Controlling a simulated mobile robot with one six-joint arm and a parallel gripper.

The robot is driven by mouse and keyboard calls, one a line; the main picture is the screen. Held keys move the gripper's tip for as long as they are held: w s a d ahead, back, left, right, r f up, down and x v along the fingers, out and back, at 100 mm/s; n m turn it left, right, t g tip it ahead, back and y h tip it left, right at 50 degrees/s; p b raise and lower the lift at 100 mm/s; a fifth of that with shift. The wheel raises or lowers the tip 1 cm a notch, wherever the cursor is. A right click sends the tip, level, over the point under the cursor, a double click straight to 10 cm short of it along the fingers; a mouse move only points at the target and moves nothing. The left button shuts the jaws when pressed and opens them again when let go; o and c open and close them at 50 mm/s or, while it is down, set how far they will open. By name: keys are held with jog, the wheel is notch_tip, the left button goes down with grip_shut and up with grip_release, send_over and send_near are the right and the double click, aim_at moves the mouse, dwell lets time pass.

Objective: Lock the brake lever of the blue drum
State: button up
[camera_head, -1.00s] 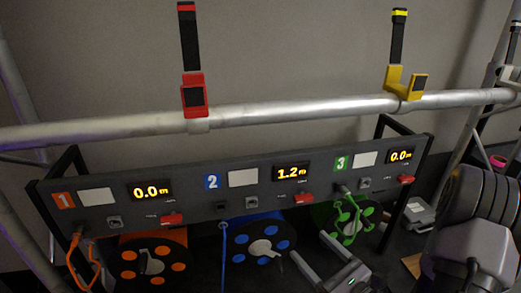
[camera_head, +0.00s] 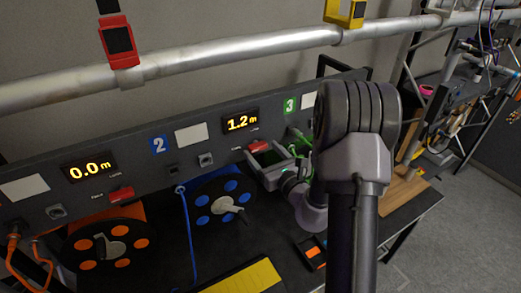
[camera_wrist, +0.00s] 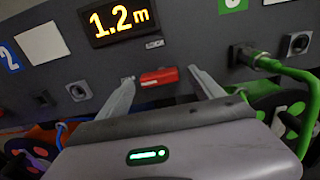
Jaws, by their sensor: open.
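The blue drum (camera_head: 205,219), a black reel with blue spots and a pale hub crank, sits below the panel section marked 2. Its red brake lever (camera_head: 259,145) is on the panel under the 1.2 m display (camera_head: 241,123). In the wrist view the red lever (camera_wrist: 158,76) lies roughly level, between my fingertips in the picture. My gripper (camera_head: 270,157) is open and empty, facing the panel close to the lever. I cannot tell whether the fingers touch it. The small labels by the lever are too blurred to read.
The orange drum (camera_head: 112,243) and its red lever (camera_head: 121,194) are at left. A green cable (camera_wrist: 285,68) plugs into the panel right of my gripper. A blue cable (camera_head: 190,240) hangs beside the blue drum. A pipe (camera_head: 200,66) runs above the panel.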

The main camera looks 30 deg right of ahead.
jog(key=shift+w, duration=0.8)
jog(key=shift+a, duration=0.1)
jog(key=c, duration=1.4)
